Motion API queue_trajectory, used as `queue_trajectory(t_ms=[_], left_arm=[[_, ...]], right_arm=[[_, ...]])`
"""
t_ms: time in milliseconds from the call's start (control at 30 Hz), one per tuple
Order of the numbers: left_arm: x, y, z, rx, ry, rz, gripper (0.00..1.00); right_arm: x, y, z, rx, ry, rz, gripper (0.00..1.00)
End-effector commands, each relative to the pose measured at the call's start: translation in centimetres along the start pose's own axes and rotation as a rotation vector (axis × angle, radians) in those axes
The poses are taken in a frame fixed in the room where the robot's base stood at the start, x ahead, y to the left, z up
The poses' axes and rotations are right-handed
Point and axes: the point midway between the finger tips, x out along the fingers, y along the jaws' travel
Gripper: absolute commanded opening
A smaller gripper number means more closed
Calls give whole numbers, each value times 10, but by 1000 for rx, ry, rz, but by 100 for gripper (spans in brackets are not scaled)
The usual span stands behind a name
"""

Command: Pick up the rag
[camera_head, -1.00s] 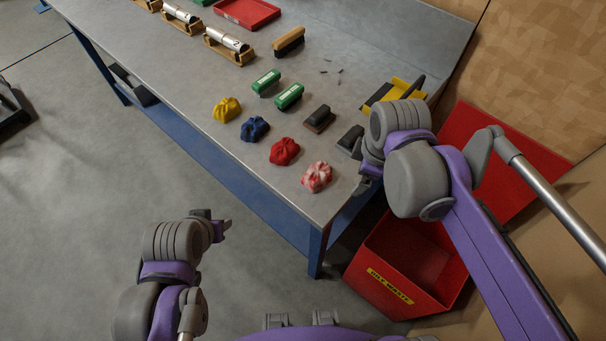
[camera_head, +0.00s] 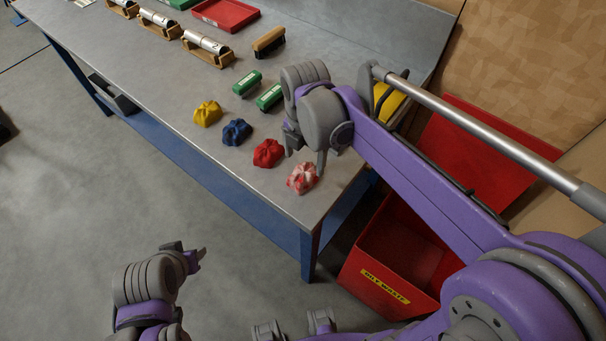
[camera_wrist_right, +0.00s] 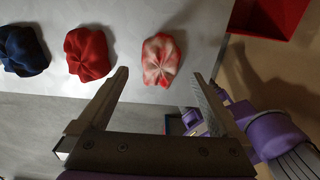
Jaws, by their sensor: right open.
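Several crumpled rags lie in a row along the bench's near edge: a yellow rag (camera_head: 207,113), a blue rag (camera_head: 236,132), a red rag (camera_head: 268,153) and a red-and-white rag (camera_head: 302,178). My right gripper (camera_head: 306,154) is open and empty above the bench, close to the red-and-white rag. In the right wrist view, the red-and-white rag (camera_wrist_right: 161,60) sits just beyond the gap between the open fingertips (camera_wrist_right: 160,77), with the red rag (camera_wrist_right: 88,54) outside the left finger. My left gripper (camera_head: 188,256) hangs over the floor, away from the bench; its jaw opening is unclear.
A red bin (camera_head: 388,262) labelled oily waste stands beside the bench's right end, its red lid raised. Green blocks (camera_head: 270,97), a brush (camera_head: 268,43), cylinders in wooden cradles (camera_head: 207,46) and a red tray (camera_head: 226,14) occupy the bench (camera_head: 165,75) farther back.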

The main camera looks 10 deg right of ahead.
Motion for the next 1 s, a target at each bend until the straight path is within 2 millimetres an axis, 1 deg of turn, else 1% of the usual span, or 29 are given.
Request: queue_trajectory(t_ms=[300,400,633,767,800,867,900,967,1000], left_arm=[[0,0,0,0,0,0,47],[0,0,0,0,0,0,47],[0,0,0,0,0,0,47],[0,0,0,0,0,0,47],[0,0,0,0,0,0,47],[0,0,0,0,0,0,47],[0,0,0,0,0,0,47],[0,0,0,0,0,0,47],[0,0,0,0,0,0,47]], right_arm=[[43,-1,-4,1,0,0,100],[49,-1,-4,1,0,1,100],[50,-1,-4,1,0,1,100],[50,-1,-4,1,0,1,77],[50,-1,-4,1,0,1,69],[50,-1,-4,1,0,1,59],[50,-1,-4,1,0,1,51],[50,-1,-4,1,0,1,41],[50,-1,-4,1,0,1,33]])
